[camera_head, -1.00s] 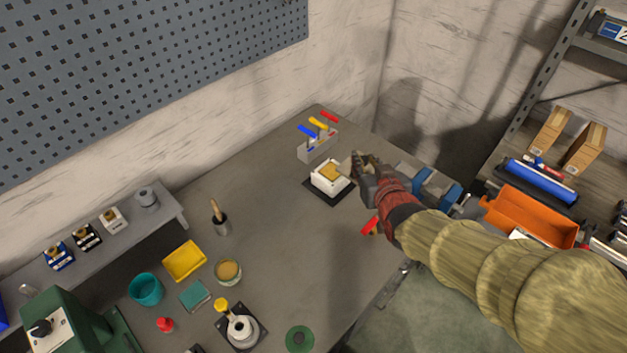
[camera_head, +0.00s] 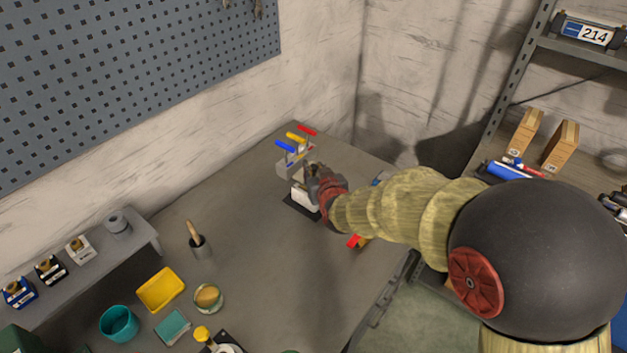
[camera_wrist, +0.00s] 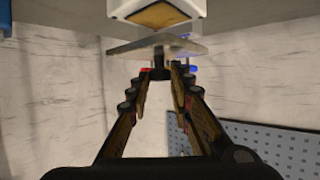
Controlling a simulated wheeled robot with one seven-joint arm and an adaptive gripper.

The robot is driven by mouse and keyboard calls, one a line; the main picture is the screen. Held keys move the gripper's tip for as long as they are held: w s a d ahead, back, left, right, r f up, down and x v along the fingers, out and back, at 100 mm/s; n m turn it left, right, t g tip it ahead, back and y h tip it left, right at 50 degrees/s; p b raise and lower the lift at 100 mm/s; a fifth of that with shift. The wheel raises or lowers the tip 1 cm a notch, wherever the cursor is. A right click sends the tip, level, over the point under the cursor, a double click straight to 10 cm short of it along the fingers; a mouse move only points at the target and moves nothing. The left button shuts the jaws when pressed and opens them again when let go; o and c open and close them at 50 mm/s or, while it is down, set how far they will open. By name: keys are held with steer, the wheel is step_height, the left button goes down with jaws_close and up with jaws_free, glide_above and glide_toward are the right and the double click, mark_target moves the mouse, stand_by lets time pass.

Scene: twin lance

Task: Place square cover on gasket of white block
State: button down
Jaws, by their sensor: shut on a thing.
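The white block (camera_head: 304,199) sits on a black mat (camera_head: 291,208) towards the back of the bench. In the wrist view the white block (camera_wrist: 194,8) shows at the top edge, with its tan gasket (camera_wrist: 160,15) facing my gripper. My gripper (camera_head: 313,172) is over the block in the head view and hides much of its top. In the wrist view my gripper (camera_wrist: 160,73) is shut on the thin grey square cover (camera_wrist: 135,46). The cover looks tilted against the block's top and close to it; I cannot tell whether they touch.
A grey stand with blue, yellow and red handles (camera_head: 284,147) is close behind the block. A red item (camera_head: 353,241) lies to its front right. The middle of the bench is clear.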

mark_target(313, 175)
steer(key=shift+w+a+f, duration=0.2)
steer(key=shift+w+f, duration=0.15)
steer(key=shift+f, duration=0.05)
steer(key=shift+f+b, duration=0.6)
steer(key=shift+f, duration=0.7)
steer(key=shift+f, duration=0.2)
steer(key=c, duration=1.6)
jaws_free()
steer(key=shift+s, duration=0.1)
